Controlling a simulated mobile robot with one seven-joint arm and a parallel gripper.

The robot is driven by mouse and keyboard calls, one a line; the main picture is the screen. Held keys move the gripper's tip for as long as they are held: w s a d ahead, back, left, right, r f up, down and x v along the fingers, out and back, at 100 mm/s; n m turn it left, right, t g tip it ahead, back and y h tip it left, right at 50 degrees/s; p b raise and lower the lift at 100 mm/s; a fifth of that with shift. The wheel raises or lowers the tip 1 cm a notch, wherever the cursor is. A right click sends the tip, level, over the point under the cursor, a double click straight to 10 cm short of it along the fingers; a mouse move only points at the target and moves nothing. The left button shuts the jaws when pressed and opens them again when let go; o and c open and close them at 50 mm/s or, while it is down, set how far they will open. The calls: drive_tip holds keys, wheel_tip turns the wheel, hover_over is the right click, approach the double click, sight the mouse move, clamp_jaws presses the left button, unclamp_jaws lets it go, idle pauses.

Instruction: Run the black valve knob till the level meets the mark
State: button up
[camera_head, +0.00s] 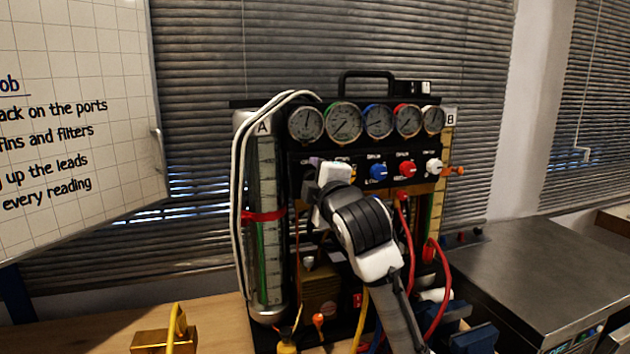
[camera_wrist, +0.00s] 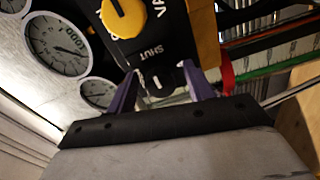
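The black valve knob (camera_wrist: 157,80) with a white line on it shows in the wrist view, between the two purple fingers of my gripper (camera_wrist: 161,92). The fingers stand apart on either side of it, with gaps visible; I cannot tell whether either touches it. In the head view my gripper (camera_head: 314,164) is at the left end of the panel's knob row and hides the black knob. The clear tube A (camera_head: 268,180) stands left of the panel with a red band (camera_head: 264,216) around it. A green strip shows below the band; the exact level is unclear.
A yellow knob (camera_wrist: 125,16) is close by in the wrist view. Blue (camera_head: 378,172), red (camera_head: 407,169) and white (camera_head: 433,166) knobs lie to the right, below several gauges (camera_head: 343,121). Tube B (camera_head: 437,205) is partly behind red hoses (camera_head: 410,240). White hoses (camera_head: 238,180) run beside tube A.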

drive_tip(key=b+v, duration=0.4)
drive_tip(key=v, duration=1)
drive_tip(key=shift+w, duration=0.1)
idle(0.5)
